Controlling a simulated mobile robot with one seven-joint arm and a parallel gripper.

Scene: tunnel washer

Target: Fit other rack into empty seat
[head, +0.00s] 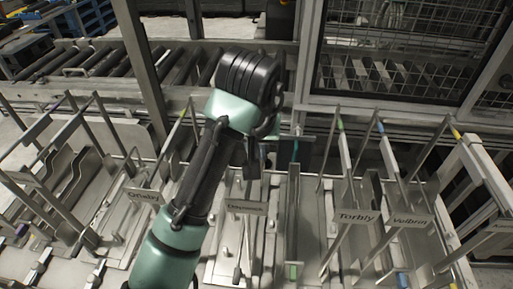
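Several upright metal racks stand in a long pale tray (120,262). One rack (340,160) has a green tip and stands by the label "Torbly" (354,217). Another rack (390,160) with a blue tip stands by a label that reads roughly "Vulbrin" (409,221). My gripper (254,165) hangs above this bay, pointing down. Its fingers are dark and small, and I cannot see anything held in it.
A narrow upright panel (292,215) stands right of the middle bay. More racks and curved plates (70,180) fill the left side. A roller conveyor (95,60) and a mesh guard (400,55) lie behind. A metal post (140,65) rises at left.

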